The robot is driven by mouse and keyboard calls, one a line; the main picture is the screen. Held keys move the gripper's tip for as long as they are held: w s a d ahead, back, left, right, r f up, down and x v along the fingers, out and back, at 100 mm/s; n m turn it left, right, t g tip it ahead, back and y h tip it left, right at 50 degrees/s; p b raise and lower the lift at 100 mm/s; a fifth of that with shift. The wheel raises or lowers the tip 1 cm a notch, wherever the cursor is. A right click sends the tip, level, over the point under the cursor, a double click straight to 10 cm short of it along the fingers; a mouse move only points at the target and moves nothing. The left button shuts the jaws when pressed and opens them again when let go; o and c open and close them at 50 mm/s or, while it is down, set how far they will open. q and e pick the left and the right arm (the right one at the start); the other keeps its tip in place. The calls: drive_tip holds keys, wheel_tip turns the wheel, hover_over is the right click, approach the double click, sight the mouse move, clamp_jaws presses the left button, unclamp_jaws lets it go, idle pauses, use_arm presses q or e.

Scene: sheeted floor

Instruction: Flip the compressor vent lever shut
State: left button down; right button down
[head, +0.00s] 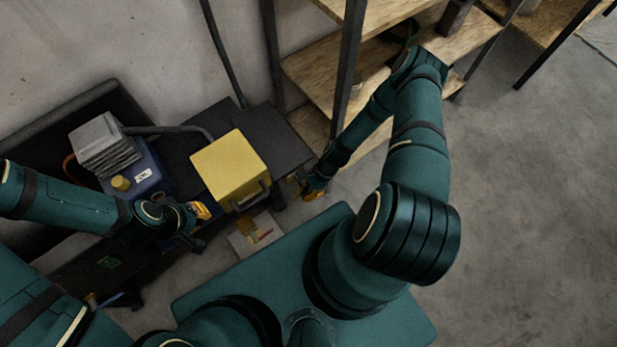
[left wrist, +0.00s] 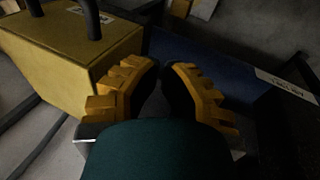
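The compressor has a blue body (head: 153,180) with a grey finned block (head: 103,142) on top and a yellow knob (head: 121,184) beside it. Its blue side with a white label also fills the right of the left wrist view (left wrist: 215,52). I cannot make out the vent lever in either view. My left gripper (head: 203,211) is at the front, between the compressor and a yellow box. My right gripper (head: 312,190) hangs beyond the bench's right end, small and partly hidden.
The yellow box (head: 228,165) with a dark handle stands right of the compressor, close to my left gripper. Both are by the black bench (head: 275,140). A wooden shelf rack (head: 310,75) stands behind my right arm. A small flat item (head: 257,235) lies on the floor. The floor at right is clear.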

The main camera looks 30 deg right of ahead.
sight(295, 199)
drive_tip(key=shift+s+a, duration=0.1)
drive_tip(key=shift+a, duration=0.15)
drive_tip(key=shift+s+a+r+g+y+b, duration=0.25)
drive_tip(key=shift+a+y, duration=0.4)
drive_tip(key=shift+y, duration=1)
drive_tip(key=shift+w+a+r+y+b, duration=0.1)
drive_tip(key=shift+w+a+r+y, duration=0.2)
drive_tip(key=shift+a+y, duration=0.85)
drive_tip(key=shift+s+a+r+g+y+b, duration=0.2)
drive_tip(key=shift+r+y, duration=0.15)
drive_tip(key=shift+y, duration=1.75)
drive_tip(key=shift+a+r+y, duration=0.15)
drive_tip(key=shift+r+y, duration=0.1)
drive_tip(key=shift+y, duration=0.35)
drive_tip(key=w+d, duration=0.1)
drive_tip(key=d, duration=1.1)
drive_tip(key=shift+f, duration=0.2)
